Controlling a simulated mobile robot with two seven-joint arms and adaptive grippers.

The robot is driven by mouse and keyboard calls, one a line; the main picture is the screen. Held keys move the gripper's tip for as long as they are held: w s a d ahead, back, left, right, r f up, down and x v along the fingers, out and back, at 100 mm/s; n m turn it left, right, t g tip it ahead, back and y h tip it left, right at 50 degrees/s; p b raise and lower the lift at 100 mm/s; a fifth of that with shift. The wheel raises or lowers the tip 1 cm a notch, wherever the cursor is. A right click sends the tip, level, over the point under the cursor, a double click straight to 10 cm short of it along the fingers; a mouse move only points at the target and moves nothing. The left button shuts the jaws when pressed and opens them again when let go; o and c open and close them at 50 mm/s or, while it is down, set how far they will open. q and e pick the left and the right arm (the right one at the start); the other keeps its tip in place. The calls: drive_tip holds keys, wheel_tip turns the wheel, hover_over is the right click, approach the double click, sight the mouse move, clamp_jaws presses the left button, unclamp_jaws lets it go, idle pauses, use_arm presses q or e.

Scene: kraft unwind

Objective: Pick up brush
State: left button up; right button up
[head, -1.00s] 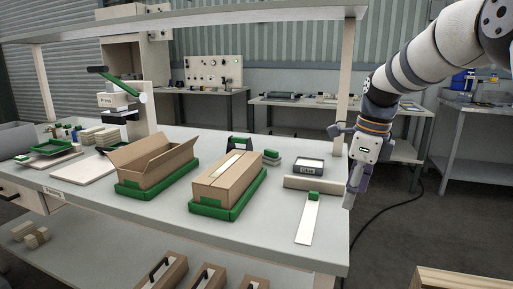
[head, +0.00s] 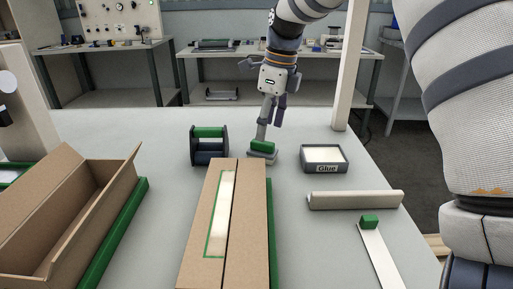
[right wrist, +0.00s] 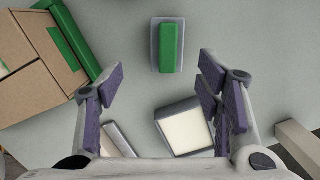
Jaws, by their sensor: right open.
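I take the brush to be the small block with a green grip on a grey base (head: 262,150). It lies on the grey table behind the closed carton. My right gripper (head: 271,122) points down above and close to it, open and empty. In the right wrist view the brush (right wrist: 168,45) lies at top centre, ahead of the gap between the spread purple-padded fingers (right wrist: 161,72). I cannot tell the exact height between them. My left gripper is not in view.
A glue tray (head: 325,168) stands right of the brush and a black holder with a green roll (head: 209,145) stands left. The taped carton (head: 253,235) is in front, an open carton (head: 70,220) at left. A beige bar (head: 354,200) and white strip (head: 378,257) lie at right.

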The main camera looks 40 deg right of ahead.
sight(262, 150)
drive_tip(key=f, duration=0.2)
drive_tip(key=w+f, duration=0.1)
drive_tip(key=f, duration=0.2)
drive_tip(key=w+f, duration=0.1)
drive_tip(key=f, duration=0.1)
drive_tip(key=shift+f, duration=0.2)
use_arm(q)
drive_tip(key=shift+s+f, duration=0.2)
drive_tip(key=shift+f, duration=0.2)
use_arm(e)
drive_tip(key=shift+r, duration=0.1)
drive_tip(key=c, duration=1.4)
wheel_tip(262, 150, up, 3)
drive_tip(key=shift+f, duration=0.1)
drive_tip(key=s+a+r, duration=0.3)
drive_tip(key=s+a+r+p, duration=0.1)
drive_tip(key=s+a+r, duration=0.2)
drive_tip(key=s, duration=0.1)
drive_tip(key=s+a+r, duration=0.3)
drive_tip(key=r, duration=0.1)
drive_tip(key=shift+s+p, duration=0.3)
drive_tip(key=shift+s, duration=0.05)
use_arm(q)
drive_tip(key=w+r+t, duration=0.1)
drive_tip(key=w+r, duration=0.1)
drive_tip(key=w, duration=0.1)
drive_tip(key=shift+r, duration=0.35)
use_arm(e)
drive_tip(key=shift+r, duration=0.1)
